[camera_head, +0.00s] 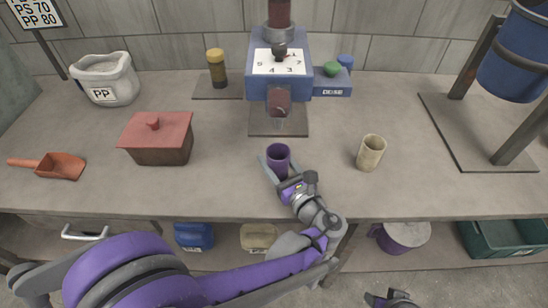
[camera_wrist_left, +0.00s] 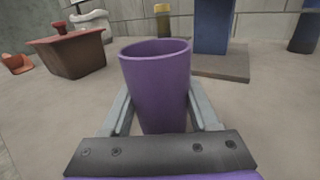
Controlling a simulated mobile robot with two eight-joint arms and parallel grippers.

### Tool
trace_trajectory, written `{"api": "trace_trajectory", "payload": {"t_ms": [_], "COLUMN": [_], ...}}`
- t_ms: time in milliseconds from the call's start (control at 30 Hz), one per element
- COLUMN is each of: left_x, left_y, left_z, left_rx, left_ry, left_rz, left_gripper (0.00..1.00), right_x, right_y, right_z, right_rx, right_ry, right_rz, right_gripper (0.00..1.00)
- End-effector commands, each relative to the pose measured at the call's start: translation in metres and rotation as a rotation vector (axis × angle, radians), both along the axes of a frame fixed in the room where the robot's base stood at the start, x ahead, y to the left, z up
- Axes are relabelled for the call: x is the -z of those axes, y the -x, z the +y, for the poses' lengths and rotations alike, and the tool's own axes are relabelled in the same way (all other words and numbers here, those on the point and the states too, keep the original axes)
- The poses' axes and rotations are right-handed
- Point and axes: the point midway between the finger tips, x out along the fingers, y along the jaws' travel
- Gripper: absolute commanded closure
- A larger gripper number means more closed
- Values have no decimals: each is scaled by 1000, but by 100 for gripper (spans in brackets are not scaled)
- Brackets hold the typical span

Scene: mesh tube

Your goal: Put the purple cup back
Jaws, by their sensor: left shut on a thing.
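The purple cup (camera_head: 278,155) is upright at the front middle of the counter, in front of the blue machine. My left gripper (camera_head: 277,170) is shut on it, one finger on each side. In the left wrist view the purple cup (camera_wrist_left: 156,85) stands between the two fingers of the left gripper (camera_wrist_left: 160,108), its open rim facing up. I cannot tell whether its base touches the counter. My right gripper (camera_head: 392,299) shows only in part at the bottom edge of the head view, and its fingers are unclear.
A beige cup (camera_head: 371,153) stands to the right. The blue machine (camera_head: 280,75) with a dial stands behind, its base plate (camera_head: 278,121) in front. A red-lidded box (camera_head: 156,140), an orange scoop (camera_head: 60,166) and a PP sack (camera_head: 105,80) are on the left. A dark stand (camera_head: 470,140) is right.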

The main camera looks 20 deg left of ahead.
Motion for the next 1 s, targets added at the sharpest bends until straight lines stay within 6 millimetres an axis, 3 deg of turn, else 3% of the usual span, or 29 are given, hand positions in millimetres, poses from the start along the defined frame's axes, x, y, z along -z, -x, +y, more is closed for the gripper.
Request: {"api": "trace_trajectory", "payload": {"t_ms": [133, 167, 300, 667, 1000], "left_x": [5, 4, 3, -1, -1], "left_y": [0, 0, 0, 0, 42], "left_z": [0, 0, 0, 0, -46], "left_rx": [0, 0, 0, 0, 6], "left_ry": [0, 0, 0, -1, 2], "left_rz": [0, 0, 0, -1, -1], "left_gripper": [96, 35, 10, 9, 9], "right_x": [4, 3, 3, -1, -3], "right_y": [0, 0, 0, 0, 0], "right_z": [0, 0, 0, 0, 0], "right_rx": [0, 0, 0, 0, 0], "right_ry": [0, 0, 0, 0, 0], "right_rz": [1, 1, 1, 0, -1], "right_gripper": [50, 50, 50, 50, 50]}}
